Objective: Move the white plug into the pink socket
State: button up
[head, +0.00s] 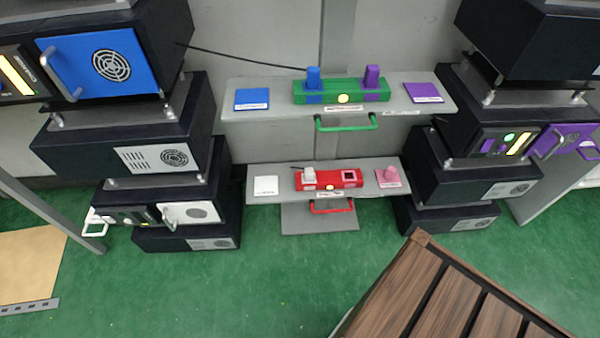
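A small white plug (308,172) stands upright at the left end of a red socket block (328,185) on the lower grey shelf. To its right on the same block is a dark square opening with a pinkish rim, the pink socket (349,176); it looks empty. A white square pad (265,188) lies on the shelf to the left. My gripper is not in view.
An upper grey shelf (235,111) holds a green block (343,97) with blue and purple plugs. Red (331,207) and green (345,124) handles stick out in front. Dark stacked machines flank both shelves. A slatted wooden surface (430,300) fills the bottom right; green floor is clear bottom left of centre.

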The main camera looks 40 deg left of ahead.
aim_at(329, 179)
jog(key=u, duration=1.65)
